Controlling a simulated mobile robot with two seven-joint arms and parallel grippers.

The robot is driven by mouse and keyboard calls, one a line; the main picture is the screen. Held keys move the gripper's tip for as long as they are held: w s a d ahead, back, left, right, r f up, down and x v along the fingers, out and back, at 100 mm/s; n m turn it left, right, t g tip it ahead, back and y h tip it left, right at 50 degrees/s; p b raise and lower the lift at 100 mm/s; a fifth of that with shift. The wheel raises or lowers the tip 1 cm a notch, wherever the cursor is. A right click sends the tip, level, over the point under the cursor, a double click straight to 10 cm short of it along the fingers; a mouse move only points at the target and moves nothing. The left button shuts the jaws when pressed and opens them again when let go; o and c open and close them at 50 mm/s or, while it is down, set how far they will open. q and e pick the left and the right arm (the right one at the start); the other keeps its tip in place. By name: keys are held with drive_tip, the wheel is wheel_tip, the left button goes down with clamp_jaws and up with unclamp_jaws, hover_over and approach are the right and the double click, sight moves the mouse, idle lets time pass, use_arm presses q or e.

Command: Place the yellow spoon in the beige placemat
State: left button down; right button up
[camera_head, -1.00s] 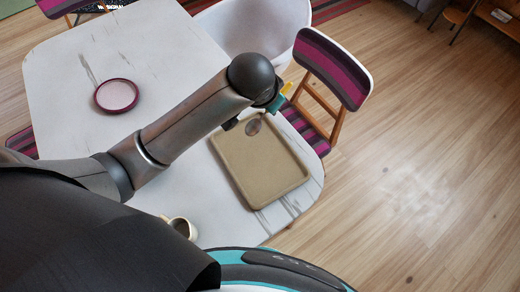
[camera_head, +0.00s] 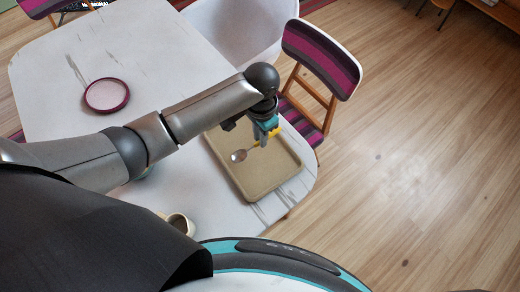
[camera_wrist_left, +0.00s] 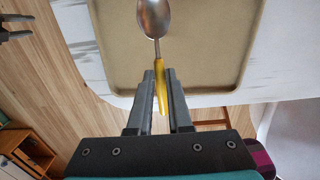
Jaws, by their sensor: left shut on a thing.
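The yellow spoon has a metal bowl (camera_head: 238,156) and a yellow handle, which also shows in the left wrist view (camera_wrist_left: 159,80). My left gripper (camera_head: 264,140) is shut on the handle, and its fingers (camera_wrist_left: 158,90) lie along both sides of it. The spoon is over the beige placemat (camera_head: 262,182), a tray-like piece with a raised rim that also fills the top of the left wrist view (camera_wrist_left: 205,55). I cannot tell whether the spoon touches it. My right gripper (camera_wrist_left: 18,28) shows at the wrist view's left edge, with its fingers apart.
The placemat lies on the white table (camera_head: 165,75), near its right end. A maroon-rimmed plate (camera_head: 106,95) is at the left, and a cup (camera_head: 180,223) is near the front edge. A striped chair (camera_head: 320,60) stands close beyond the right end. The floor at the right is clear.

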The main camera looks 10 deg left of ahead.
sight(260, 155)
use_arm(q)
wheel_tip(260, 155, down, 7)
drive_tip(key=shift+f+b, duration=0.2)
drive_tip(key=shift+b, duration=0.7)
drive_tip(key=c, duration=0.8)
unclamp_jaws()
drive_tip(key=shift+c, duration=0.2)
wheel_tip(260, 155, up, 12)
drive_tip(key=p, duration=0.3)
